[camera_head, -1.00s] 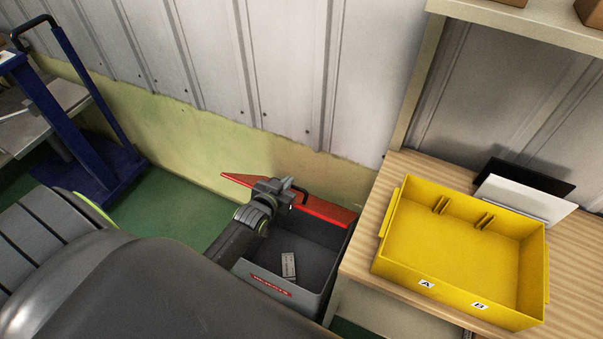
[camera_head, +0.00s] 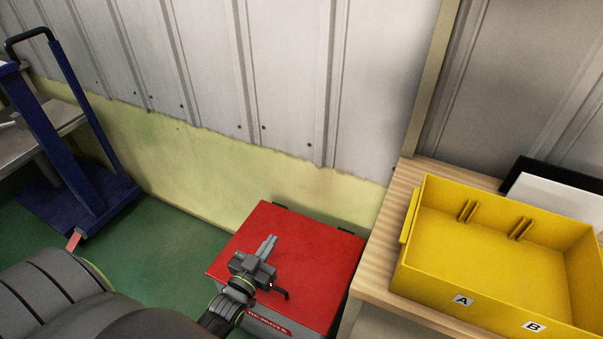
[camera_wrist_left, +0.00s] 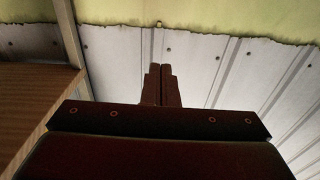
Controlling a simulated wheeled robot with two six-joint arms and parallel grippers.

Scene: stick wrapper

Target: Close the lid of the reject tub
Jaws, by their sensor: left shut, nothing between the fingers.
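The red lid (camera_head: 290,248) of the reject tub lies flat over the tub's top in the head view. Its hinges are along the back edge, by the wall. The grey tub (camera_head: 262,328) shows only a strip of its front with a red label; its inside is hidden. My left gripper (camera_head: 268,244) is over the lid, shut and empty. Whether it touches the lid I cannot tell. In the left wrist view the shut fingers (camera_wrist_left: 160,84) point toward the wall. A dark handle (camera_head: 279,291) shows near the lid's front edge. My right gripper is not in view.
A wooden table (camera_head: 400,204) stands right beside the tub, with a yellow divided bin (camera_head: 500,268) marked A and B on it. A blue trolley (camera_head: 77,190) stands at the left. The metal wall is close behind the tub. Green floor is clear left of the tub.

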